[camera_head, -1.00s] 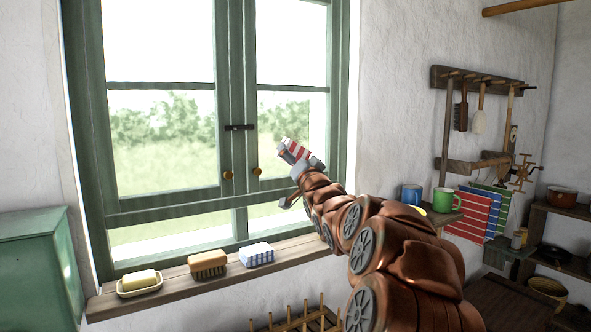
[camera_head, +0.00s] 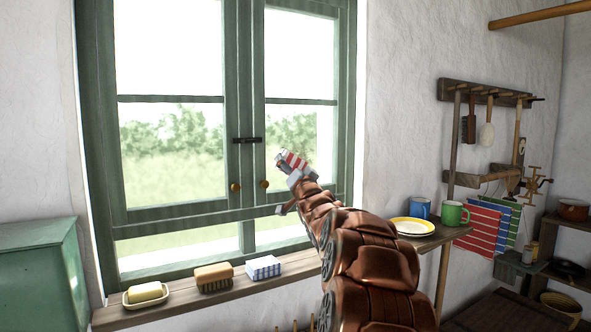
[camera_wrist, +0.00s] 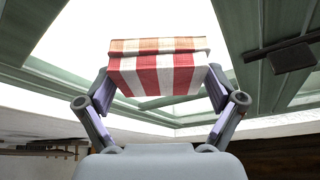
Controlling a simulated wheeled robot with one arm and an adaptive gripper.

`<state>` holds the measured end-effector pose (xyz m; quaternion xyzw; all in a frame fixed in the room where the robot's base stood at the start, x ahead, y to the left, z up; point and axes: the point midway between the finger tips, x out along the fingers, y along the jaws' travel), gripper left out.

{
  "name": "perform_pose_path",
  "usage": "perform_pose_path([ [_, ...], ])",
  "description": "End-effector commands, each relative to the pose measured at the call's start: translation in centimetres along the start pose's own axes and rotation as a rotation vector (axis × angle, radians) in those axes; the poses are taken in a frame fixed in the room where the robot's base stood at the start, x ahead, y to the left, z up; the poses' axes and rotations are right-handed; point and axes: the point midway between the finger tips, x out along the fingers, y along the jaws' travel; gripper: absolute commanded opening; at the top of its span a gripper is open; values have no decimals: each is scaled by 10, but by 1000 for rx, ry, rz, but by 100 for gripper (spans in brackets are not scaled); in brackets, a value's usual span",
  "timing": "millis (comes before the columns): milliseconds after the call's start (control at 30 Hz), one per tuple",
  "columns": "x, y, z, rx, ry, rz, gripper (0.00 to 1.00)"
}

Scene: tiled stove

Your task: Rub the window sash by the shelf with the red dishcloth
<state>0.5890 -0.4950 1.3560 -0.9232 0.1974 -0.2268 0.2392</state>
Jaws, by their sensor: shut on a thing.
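My gripper (camera_head: 290,167) is shut on a folded red and white striped dishcloth (camera_head: 294,158). The cloth also shows in the wrist view (camera_wrist: 160,72), held flat between both fingers. The right window sash (camera_head: 300,101), on the side of the shelf (camera_head: 437,232), has a green frame and two panes. In the head view the cloth is in front of this sash's lower pane, right of its brass knob (camera_head: 264,184). In the wrist view, bright glass and green frame lie beyond the cloth. I cannot tell whether the cloth touches the sash.
The sill (camera_head: 185,312) holds a yellow block in a dish (camera_head: 145,293), a brown-topped block (camera_head: 214,277) and a blue checked block (camera_head: 263,267). Striped cloths (camera_head: 482,228) hang beyond.

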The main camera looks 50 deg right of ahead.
Motion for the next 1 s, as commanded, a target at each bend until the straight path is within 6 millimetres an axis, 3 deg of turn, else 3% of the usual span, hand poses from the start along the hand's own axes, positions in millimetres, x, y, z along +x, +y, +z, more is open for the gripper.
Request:
perform_pose_path([
  [1000,7,0,3,1,-2,0,52],
])
